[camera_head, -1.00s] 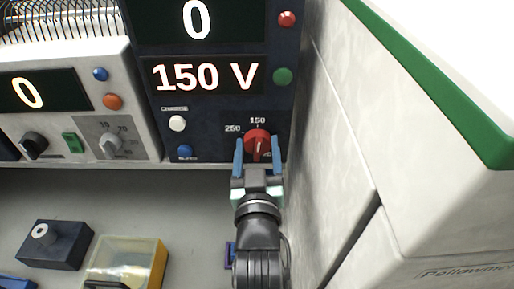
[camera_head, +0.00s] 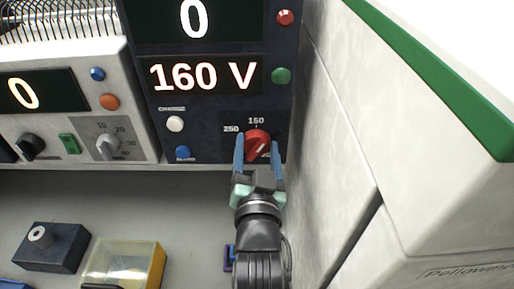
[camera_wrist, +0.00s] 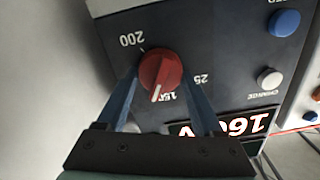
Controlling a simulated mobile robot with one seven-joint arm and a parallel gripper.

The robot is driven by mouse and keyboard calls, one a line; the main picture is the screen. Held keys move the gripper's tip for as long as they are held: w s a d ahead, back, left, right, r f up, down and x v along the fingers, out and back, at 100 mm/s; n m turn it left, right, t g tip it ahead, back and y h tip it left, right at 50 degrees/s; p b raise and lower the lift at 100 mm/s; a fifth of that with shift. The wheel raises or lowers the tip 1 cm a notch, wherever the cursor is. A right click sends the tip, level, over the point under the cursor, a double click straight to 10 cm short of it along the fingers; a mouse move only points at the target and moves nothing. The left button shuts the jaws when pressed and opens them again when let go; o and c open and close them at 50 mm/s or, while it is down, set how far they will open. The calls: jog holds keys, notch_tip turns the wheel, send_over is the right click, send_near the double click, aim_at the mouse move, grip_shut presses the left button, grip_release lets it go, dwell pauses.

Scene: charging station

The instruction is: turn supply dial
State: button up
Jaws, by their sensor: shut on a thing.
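The red supply dial (camera_head: 257,144) sits at the lower right of the dark supply panel (camera_head: 205,112), with printed marks 150, 250 and a partly hidden one around it. The display (camera_head: 203,76) above reads 160 V. My gripper (camera_head: 258,160) has its blue fingers on either side of the dial and is shut on it. In the wrist view the dial (camera_wrist: 161,72) shows between the two fingers, with its white pointer line tilted a little off the 150 mark. The wrist view also shows the 200 mark.
A white cabinet wall (camera_head: 337,130) with a green edge stands close to the right of my gripper. A light-coloured unit with a grey dial (camera_head: 108,147) is at the left. A dark block (camera_head: 52,247) and a clear-lidded yellow box (camera_head: 124,265) lie on the grey bench.

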jog(key=o, duration=1.4)
jog(key=shift+c, duration=0.2)
jog(key=shift+s+f, duration=0.15)
jog(key=shift+s, duration=0.35)
jog(key=s+b, duration=0.3)
jog(key=s, duration=0.9)
